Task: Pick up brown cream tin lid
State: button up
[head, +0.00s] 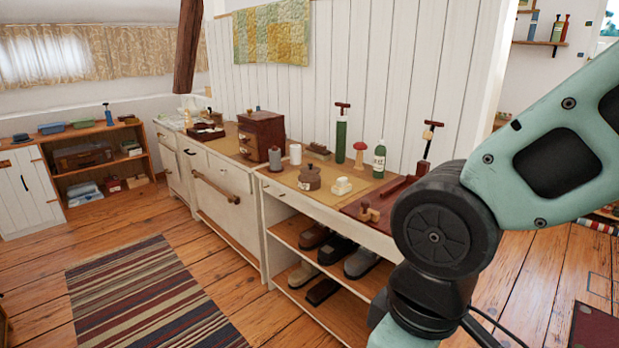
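A squat round brown tin (310,178) with a small knob-like top and a pale label stands on the counter, near the front edge of its mat. It looks like the brown cream tin, with its lid seemingly on top; I cannot make out a seam between lid and tin. My arm comes in from the right and bends down in front of the counter's right end. My gripper is outside the picture, so its state is hidden.
The white counter (231,205) runs along the wall. Shoes (338,249) fill the shelf below. A striped rug (145,300) lies on open floor.

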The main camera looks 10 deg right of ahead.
aim_at(311, 168)
jog(key=i+j, duration=0.25)
jog(key=i, duration=0.3)
jog(key=i+j, duration=0.25)
jog(key=i, duration=0.25)
jog(key=i+j+u, duration=0.1)
jog(key=i+j, duration=0.15)
jog(key=i, duration=0.3)
jog(key=i+j, duration=0.2)
jog(key=i, duration=0.3)
jog(key=i+j+u, duration=0.1)
jog(key=i+j, duration=0.15)
jog(key=i, duration=0.3)
jog(key=i+j, duration=0.15)
jog(key=i, duration=0.4)
